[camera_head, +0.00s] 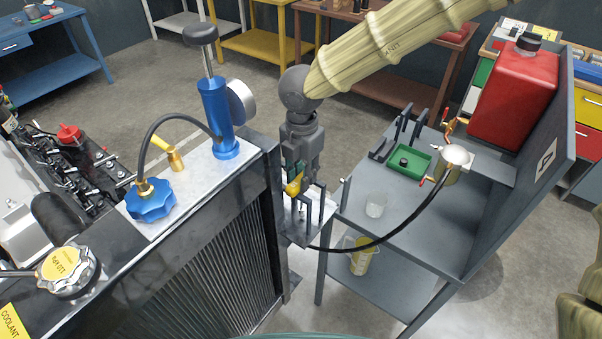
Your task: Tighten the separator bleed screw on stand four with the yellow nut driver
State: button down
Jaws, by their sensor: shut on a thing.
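My gripper (297,178) points down over a small grey rack (297,232) with upright posts, beside the radiator. It is shut on a yellow-handled tool, seemingly the yellow nut driver (294,187). Its lower end is hidden among the posts, so I cannot tell whether it touches the rack. To the right is a grey stand with a marked panel (563,110); the mark is too small to read surely. A round, pale-topped unit (457,155), possibly the separator, hangs from its bracket. I cannot make out the bleed screw.
The radiator (190,250) carries a blue pump (216,115) and blue cap (151,199). The stand's shelf (400,238) holds a clear beaker (376,204) and green tray (411,161).

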notch_tip(320, 180, up, 16)
jog(key=p, duration=1)
jog(key=shift+p, duration=0.3)
dwell(0.7)
dwell(0.7)
